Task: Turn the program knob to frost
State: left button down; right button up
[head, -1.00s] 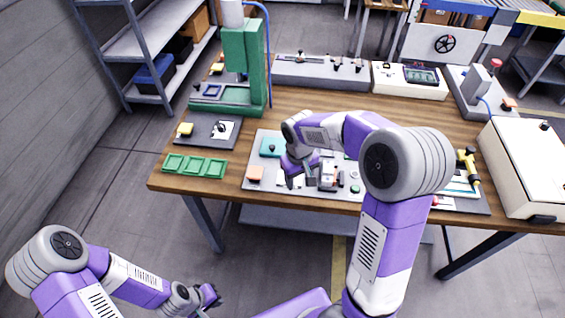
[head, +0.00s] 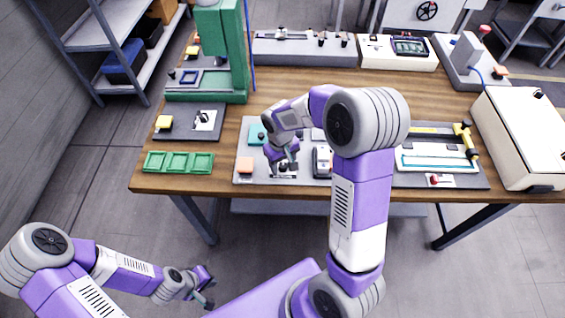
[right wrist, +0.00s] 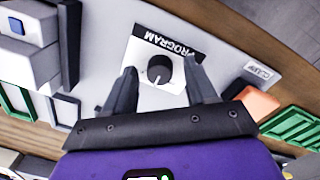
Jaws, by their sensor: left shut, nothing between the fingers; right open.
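The program knob (right wrist: 158,69) is black and round with a white pointer line, on a white plate headed PROGRAM in the right wrist view. Its pointer faces the lower edge of that view; I cannot read a frost mark. My right gripper (right wrist: 161,76) is open, with one finger on each side of the knob in this view; I see no clear contact. In the head view my right gripper (head: 285,163) is over the left part of the grey panel (head: 243,179) and mostly hides the knob. My left gripper (head: 207,288) is shut and empty, low in front of the table.
An orange button (head: 245,164) is left of the knob, and a teal part (head: 256,135) is behind it. Green trays (head: 178,162) lie further left. A green press (head: 222,55) stands at the back left. A cream box (head: 525,135) stands on the right.

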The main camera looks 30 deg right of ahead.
grip_shut()
dwell(0.3)
jog(key=shift+m, duration=0.4)
jog(key=m+p, duration=0.1)
jog(key=m, duration=0.2)
jog(key=shift+w+r+m, duration=0.1)
jog(key=shift+m, duration=0.3)
jog(key=shift+m+p, duration=0.6)
jog(key=shift+m, duration=1.5)
grip_release()
